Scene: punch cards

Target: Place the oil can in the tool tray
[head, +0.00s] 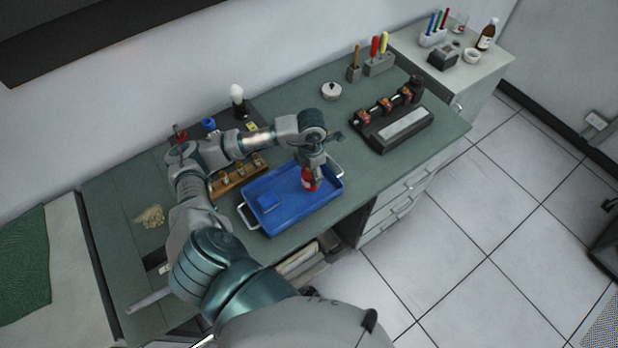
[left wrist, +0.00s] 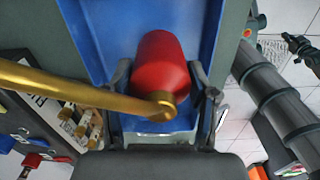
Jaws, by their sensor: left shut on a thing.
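The oil can is red with a long brass spout. In the head view the oil can (head: 309,181) is at the right part of the blue tool tray (head: 290,217). My left gripper (head: 311,172) reaches down from above and is shut on it. In the left wrist view the red body of the can (left wrist: 160,62) is between the two fingers of the left gripper (left wrist: 163,92), with the blue tray (left wrist: 104,25) behind it. The spout crosses to the left. The can's base is hidden, so I cannot tell whether it touches the tray floor. My right gripper is not in view.
A wooden rack (head: 238,178) stands behind the tray. A black device (head: 390,118) stands to the right, a white round pot (head: 331,91) behind. The green bench (head: 285,98) is clear between them.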

